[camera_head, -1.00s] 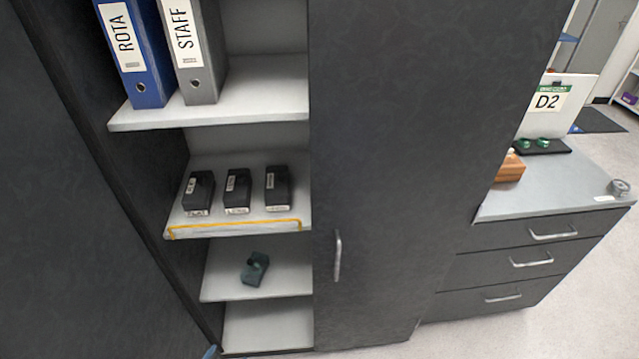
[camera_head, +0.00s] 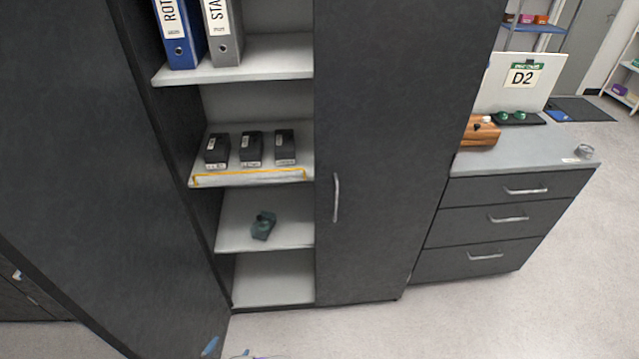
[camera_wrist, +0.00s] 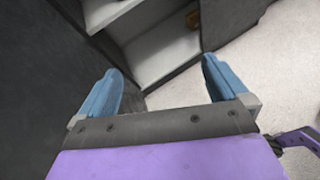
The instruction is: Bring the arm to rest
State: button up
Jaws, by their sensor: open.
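My gripper (camera_wrist: 160,85) shows in the wrist view with its two blue fingers spread apart and nothing between them. It points toward the foot of the dark cabinet and the pale floor (camera_wrist: 255,75). In the head view only a small blue part of my gripper shows at the bottom edge, near the lower end of the open cabinet door. My arm is otherwise out of the head view.
The open door (camera_head: 90,150) stands left of the cabinet shelves. Three black boxes (camera_head: 251,149) sit on a shelf with a yellow outline; a dark green item (camera_head: 263,226) lies below. The closed door (camera_head: 395,150) and drawer unit (camera_head: 490,220) stand right. Floor (camera_head: 440,325) in front is clear.

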jog(key=w+d+r+m+g+h, duration=0.1)
jog(key=w+d+r+m+h, duration=0.25)
jog(key=w+d+r, duration=0.45)
jog(key=w+d+r+m+g+h, duration=0.1)
jog(key=w+d+r+m+h, duration=0.3)
jog(key=w+r, duration=0.5)
jog(key=d+r+m+g+h, duration=0.2)
jog(key=d+r+m+g, duration=0.6)
jog(key=d+r, duration=1.25)
jog(key=s+d+r+m+g+y, duration=0.25)
jog(key=s+d+r+m, duration=0.25)
jog(key=s+d, duration=0.25)
jog(key=s+d+r+m+g+y, duration=0.25)
jog(key=s+d+r+m, duration=0.25)
jog(key=s+d, duration=0.25)
jog(key=s+a+r+m+y, duration=0.1)
jog(key=s+a+m+y, duration=0.1)
jog(key=s, duration=0.8)
jog(key=s+a+r+m+y, duration=0.1)
jog(key=s+m+y, duration=0.3)
jog(key=s, duration=0.7)
jog(key=shift+a+r+y, duration=0.4)
jog(key=shift+a+y, duration=0.35)
jog(key=shift+y, duration=0.1)
